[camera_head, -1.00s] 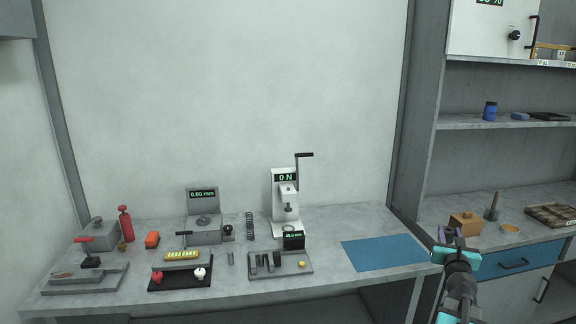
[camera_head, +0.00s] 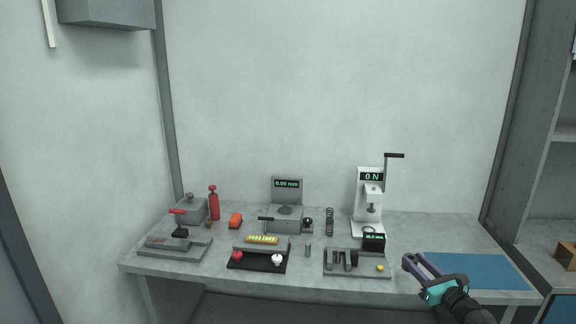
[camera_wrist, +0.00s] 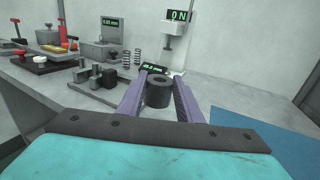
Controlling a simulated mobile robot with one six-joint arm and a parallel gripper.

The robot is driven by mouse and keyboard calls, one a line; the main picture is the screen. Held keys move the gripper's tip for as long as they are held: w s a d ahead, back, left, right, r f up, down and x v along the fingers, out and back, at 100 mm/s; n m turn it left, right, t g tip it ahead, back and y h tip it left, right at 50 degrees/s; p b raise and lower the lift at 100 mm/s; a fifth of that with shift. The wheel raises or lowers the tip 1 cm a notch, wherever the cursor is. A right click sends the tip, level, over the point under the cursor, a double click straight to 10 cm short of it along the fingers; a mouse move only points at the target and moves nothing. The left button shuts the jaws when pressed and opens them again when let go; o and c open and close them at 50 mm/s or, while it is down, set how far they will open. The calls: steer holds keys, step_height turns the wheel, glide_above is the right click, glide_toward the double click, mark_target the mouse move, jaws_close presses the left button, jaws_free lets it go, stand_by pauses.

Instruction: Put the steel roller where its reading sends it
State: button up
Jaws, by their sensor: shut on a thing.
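My gripper (camera_head: 413,260) is at the front right of the bench, above its front edge and left of the blue mat. In the wrist view its purple fingers (camera_wrist: 157,82) are shut on a dark grey cylinder with a hole in its top, which I take as the steel roller (camera_wrist: 158,92). It stands upright between the fingertips. In the head view I cannot make it out. A gauge (camera_head: 287,206) reads 0.00 mm and a lever press (camera_head: 370,200) reads 0 N. A small black display (camera_head: 373,242) stands before the press; its digits are hard to read.
A black tray (camera_head: 262,265) holds a red and a white knob. A small grey cylinder (camera_head: 308,250) stands between them. The blue mat (camera_head: 480,270) is bare. A spring (camera_head: 329,222) stands left of the press.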

steer(key=s+a+f+n+g+y, duration=0.1)
steer(key=a+n+g+y, duration=0.1)
steer(key=a, duration=0.6)
steer(key=s+a+f+n+g+y+b, duration=0.1)
steer(key=s+a+f+n+g+y, duration=0.1)
steer(key=a, duration=0.6)
steer(key=s+a+f+n+g+y, duration=0.2)
steer(key=a+n+g+y, duration=0.1)
steer(key=a+y, duration=0.3)
steer(key=shift+s+a+f+n, duration=0.2)
steer(key=shift+a+n, duration=0.3)
steer(key=shift+a, duration=0.7)
steer(key=shift+a, duration=0.1)
